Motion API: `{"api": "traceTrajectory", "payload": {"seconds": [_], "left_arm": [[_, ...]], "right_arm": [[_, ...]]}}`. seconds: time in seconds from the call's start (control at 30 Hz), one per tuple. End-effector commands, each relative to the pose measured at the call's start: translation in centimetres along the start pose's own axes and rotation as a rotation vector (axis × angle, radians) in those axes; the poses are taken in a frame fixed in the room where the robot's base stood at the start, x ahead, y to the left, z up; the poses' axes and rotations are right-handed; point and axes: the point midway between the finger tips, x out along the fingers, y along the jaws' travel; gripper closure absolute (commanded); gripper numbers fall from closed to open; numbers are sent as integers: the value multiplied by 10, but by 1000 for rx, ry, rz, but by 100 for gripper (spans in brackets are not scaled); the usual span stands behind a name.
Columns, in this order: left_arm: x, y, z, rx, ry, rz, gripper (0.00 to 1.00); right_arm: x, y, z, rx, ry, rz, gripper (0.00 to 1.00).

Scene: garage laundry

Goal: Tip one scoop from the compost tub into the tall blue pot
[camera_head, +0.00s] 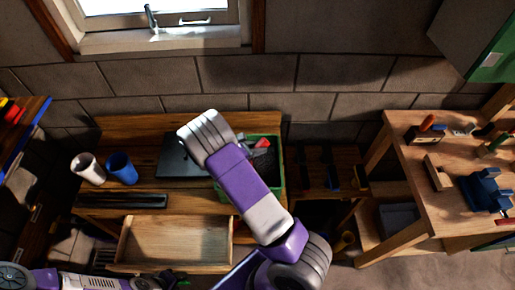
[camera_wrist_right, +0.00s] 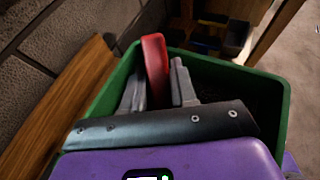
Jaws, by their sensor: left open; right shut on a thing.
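The tall blue pot (camera_head: 122,169) stands upright on the wooden bench, beside a white pot (camera_head: 87,168). The green compost tub (camera_head: 279,172) stands further right on the bench, partly hidden by my right arm; its green wall also shows in the right wrist view (camera_wrist_right: 277,110). My right gripper (camera_wrist_right: 160,88) is down at the tub, its grey fingers shut on a red scoop handle (camera_wrist_right: 154,58). The scoop's lower part and the compost are hidden. My left gripper (camera_head: 168,281) is open and empty at the bottom left, low in front of the open drawer.
An open wooden drawer (camera_head: 175,241) juts from the bench's front. A dark flat object (camera_head: 181,158) lies between the blue pot and the tub. A workbench (camera_head: 415,163) with tools and a blue vise (camera_head: 486,191) stands at right. A block wall closes the back.

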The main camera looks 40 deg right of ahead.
Motion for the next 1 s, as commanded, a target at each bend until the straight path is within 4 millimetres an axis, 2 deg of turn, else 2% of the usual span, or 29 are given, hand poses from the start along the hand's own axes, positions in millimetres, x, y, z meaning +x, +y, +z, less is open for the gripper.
{"api": "traceTrajectory", "payload": {"seconds": [0.1, 1.0], "left_arm": [[-13, 5, 1, 0, 0, 0, 57], [-79, 30, 4, 0, 0, 0, 57]], "right_arm": [[-7, 0, 16, 2, -1, 0, 100], [-44, 0, 97, 2, -3, -1, 100]]}}
